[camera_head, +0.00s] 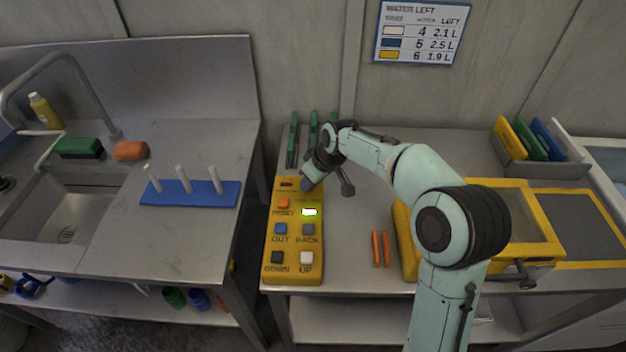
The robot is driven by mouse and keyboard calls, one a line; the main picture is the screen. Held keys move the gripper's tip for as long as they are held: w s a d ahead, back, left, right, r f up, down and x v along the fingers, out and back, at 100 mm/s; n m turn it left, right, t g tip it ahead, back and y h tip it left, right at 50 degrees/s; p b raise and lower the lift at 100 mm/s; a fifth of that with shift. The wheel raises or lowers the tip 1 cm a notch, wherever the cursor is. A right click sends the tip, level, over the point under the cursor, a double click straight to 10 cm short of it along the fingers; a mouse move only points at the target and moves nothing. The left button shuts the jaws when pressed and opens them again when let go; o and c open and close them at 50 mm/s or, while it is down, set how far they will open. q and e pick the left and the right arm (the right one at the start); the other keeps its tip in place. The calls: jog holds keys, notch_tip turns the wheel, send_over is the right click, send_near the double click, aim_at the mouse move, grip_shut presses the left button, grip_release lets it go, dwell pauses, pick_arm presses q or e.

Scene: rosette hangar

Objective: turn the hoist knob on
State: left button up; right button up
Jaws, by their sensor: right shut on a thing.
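The yellow hoist control panel (269,245) lies on the grey workbench, with labelled coloured buttons on its face. My right gripper (310,181) reaches down to the panel's upper right corner and is shut on the hoist knob there. The gripper hides most of the knob, so its pointer and angle cannot be read. My left gripper is not in view.
Two orange sticks (381,249) and a yellow-edged box (515,215) lie right of the panel. Green rails (293,140) stand behind it. A blue peg rack (190,194) is on the left sink counter, across a gap. A rack of coloured folders (532,140) stands back right.

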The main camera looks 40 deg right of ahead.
jog(key=shift+a+m+h, duration=0.15)
jog(key=shift+m+h, duration=0.55)
jog(key=shift+m, duration=1.1)
jog(key=o, duration=1)
jog(key=shift+o, duration=0.2)
jog(key=d+v, duration=0.1)
jog(key=v, duration=1.2)
jog(key=shift+a+r+p, duration=0.25)
jog(key=shift+a+p, duration=0.1)
jog(key=shift+a, duration=0.15)
